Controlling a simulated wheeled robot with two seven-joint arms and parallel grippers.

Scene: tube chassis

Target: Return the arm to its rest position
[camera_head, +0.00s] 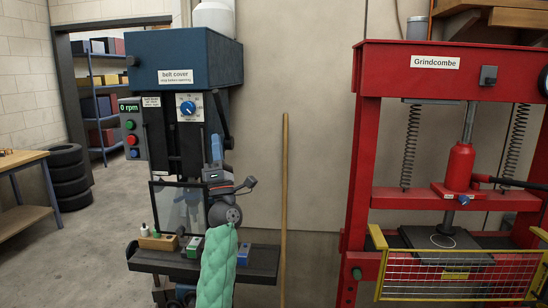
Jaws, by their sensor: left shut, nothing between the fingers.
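My left arm, in a mint green quilted sleeve, rises from the bottom of the head view in front of the drill press. Its grey wrist leads up to my left gripper (216,148), which points upward with its fingers together and nothing between them. The gripper overlaps the lower front of the blue drill press (205,62) in the picture; I cannot tell how much space lies between them. The sleeve and wrist hide part of the press table (262,266). My right gripper is not in view.
A red shop press (365,150) with a yellow-framed mesh guard (455,268) stands at the right. A wooden pole (284,200) leans between the machines. Small blocks and bottles sit on the drill table. Stacked tyres (68,175) and a workbench (24,217) are left; open floor lies before them.

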